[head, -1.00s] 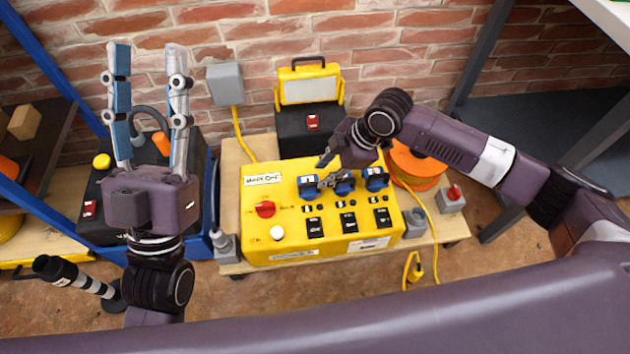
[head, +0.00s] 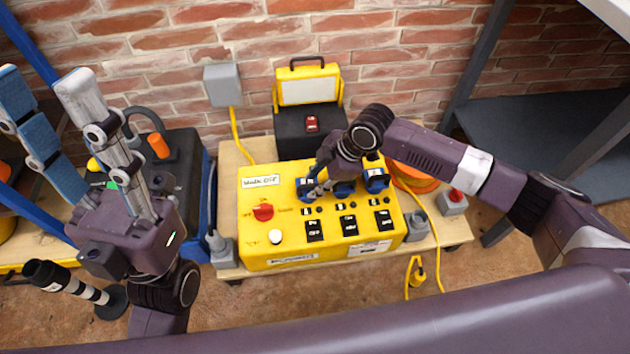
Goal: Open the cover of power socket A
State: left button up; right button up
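The yellow power box (head: 260,230) stands on a wooden board and carries a row of three blue socket covers on its upper face. The left blue cover (head: 304,188) is partly hidden by my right gripper (head: 316,186). The middle cover (head: 345,188) and the right cover (head: 376,183) sit beside it. Labels are too small to read, so I cannot tell which socket is A. My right gripper is at the left cover, fingers pointing left and down; contact and finger opening are unclear. My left gripper (head: 42,75) is open and empty, raised at the left.
A red knob (head: 263,212) and a white button (head: 276,237) are on the box's left part. A yellow lamp case (head: 308,85) stands behind on a black box with a red switch (head: 312,124). A yellow cable (head: 432,235) runs down the right side. Brick wall behind.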

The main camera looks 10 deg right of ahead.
grip_shut()
jog(key=shift+r, duration=0.1)
dwell(0.4)
